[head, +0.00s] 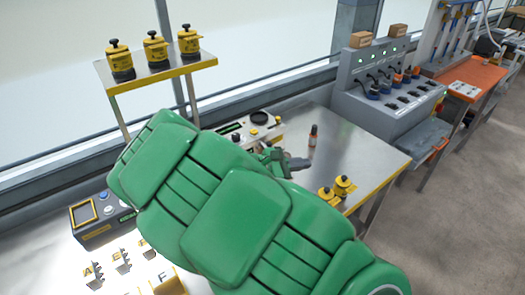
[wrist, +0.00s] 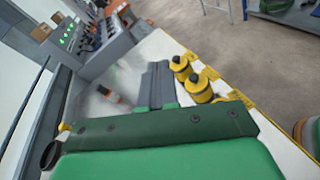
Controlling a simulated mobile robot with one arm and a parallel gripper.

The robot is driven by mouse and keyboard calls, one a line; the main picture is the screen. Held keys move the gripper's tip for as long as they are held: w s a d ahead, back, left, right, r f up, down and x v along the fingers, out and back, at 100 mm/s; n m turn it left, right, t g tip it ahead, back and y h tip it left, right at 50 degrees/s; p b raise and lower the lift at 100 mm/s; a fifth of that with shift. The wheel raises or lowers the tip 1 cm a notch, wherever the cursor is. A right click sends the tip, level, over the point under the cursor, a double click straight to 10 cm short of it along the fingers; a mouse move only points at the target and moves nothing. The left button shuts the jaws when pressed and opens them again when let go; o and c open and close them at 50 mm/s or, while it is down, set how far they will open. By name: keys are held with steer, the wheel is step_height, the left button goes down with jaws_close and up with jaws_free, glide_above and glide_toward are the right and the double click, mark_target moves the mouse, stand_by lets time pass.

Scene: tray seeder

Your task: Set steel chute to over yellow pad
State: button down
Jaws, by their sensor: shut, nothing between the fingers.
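My gripper (head: 298,163) is shut and empty above the steel bench, between a small dark bottle and two yellow canisters. In the wrist view its grey fingers (wrist: 158,82) lie together. I cannot make out the steel chute for certain in either view; my green arm covers much of the bench. A low pale unit (head: 235,128) with a dark round cup (head: 259,118) stands behind the arm, partly hidden. A small yellow piece (head: 254,133) shows on it; I cannot tell whether this is the yellow pad.
The bottle (head: 313,137) stands on the bench. The yellow canisters (head: 335,190) are near its right front edge. A raised shelf (head: 160,73) holds three more. A control box (head: 98,217) and lettered stations (head: 122,258) are at left. A grey console (head: 385,95) stands beyond.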

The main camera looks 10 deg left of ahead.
steer(key=w+a+f+n+t+y, duration=0.1)
steer(key=a+f+n+t, duration=0.3)
steer(key=a, duration=0.6)
steer(key=a+f+n+t+y, duration=0.3)
steer(key=a+n, duration=0.3)
steer(key=a, duration=0.3)
steer(key=shift+w+a+f+t+y, duration=0.35)
steer(key=shift+w+f+t+y, duration=0.05)
steer(key=shift+f+t, duration=0.2)
steer(key=x, duration=1.4)
steer(key=shift+w+d, duration=0.1)
steer(key=shift+d, duration=0.3)
steer(key=shift+w+d, duration=0.3)
steer(key=shift+d, duration=0.3)
steer(key=shift+w+d, duration=0.3)
steer(key=shift+d, duration=0.25)
steer(key=shift+d+x, duration=0.2)
steer(key=shift+x, duration=0.8)
